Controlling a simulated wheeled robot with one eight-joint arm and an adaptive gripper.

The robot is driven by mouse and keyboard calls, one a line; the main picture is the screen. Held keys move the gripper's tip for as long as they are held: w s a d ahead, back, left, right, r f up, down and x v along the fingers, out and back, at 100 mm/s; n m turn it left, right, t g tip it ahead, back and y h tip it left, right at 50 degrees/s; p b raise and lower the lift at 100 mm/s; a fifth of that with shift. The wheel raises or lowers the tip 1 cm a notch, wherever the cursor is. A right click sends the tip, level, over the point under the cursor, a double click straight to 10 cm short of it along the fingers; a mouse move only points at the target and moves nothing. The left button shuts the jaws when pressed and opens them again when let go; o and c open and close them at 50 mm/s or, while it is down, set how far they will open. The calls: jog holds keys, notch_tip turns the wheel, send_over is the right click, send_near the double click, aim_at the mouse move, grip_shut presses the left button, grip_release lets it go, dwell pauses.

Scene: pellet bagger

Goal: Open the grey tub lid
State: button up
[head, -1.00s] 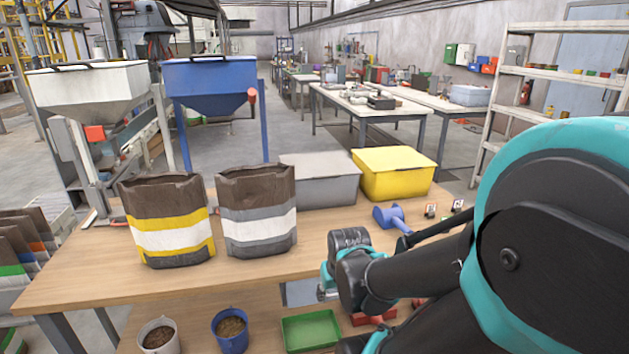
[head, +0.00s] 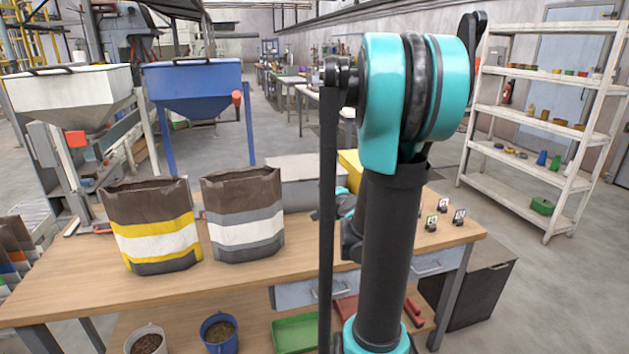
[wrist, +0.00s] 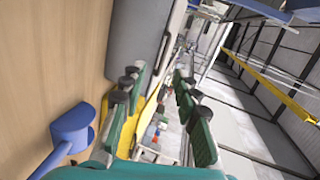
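The grey tub (head: 302,194) stands at the back of the workbench, and its flat pale lid (head: 290,166) looks shut. My arm hides its right end in the head view. In the wrist view, the tub (wrist: 135,38) lies beyond my finger tips, at the top and left of centre. My gripper (wrist: 157,82) is open, with green fingers and dark pads apart and nothing between them. It looks apart from the lid, but the exact gap is unclear. In the head view my arm mostly hides the gripper.
A yellow tub (head: 350,166) beside the grey one is mostly hidden by my arm. Two brown bags, yellow-striped (head: 152,228) and grey-striped (head: 243,217), stand left of the grey tub. A blue scoop (wrist: 72,128) lies on the bench. The front of the bench (head: 220,282) is clear.

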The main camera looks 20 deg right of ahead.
aim_at(315, 179)
jog(key=shift+m+h, duration=0.3)
jog(key=shift+m, duration=0.3)
jog(key=x, duration=0.6)
jog(key=d+r+x, duration=0.1)
jog(key=x, duration=1.1)
jog(key=shift+w+d+r, duration=0.15)
jog(key=shift+d+r, duration=0.05)
jog(key=shift+d, duration=0.2)
jog(key=shift+c, duration=0.4)
grip_shut()
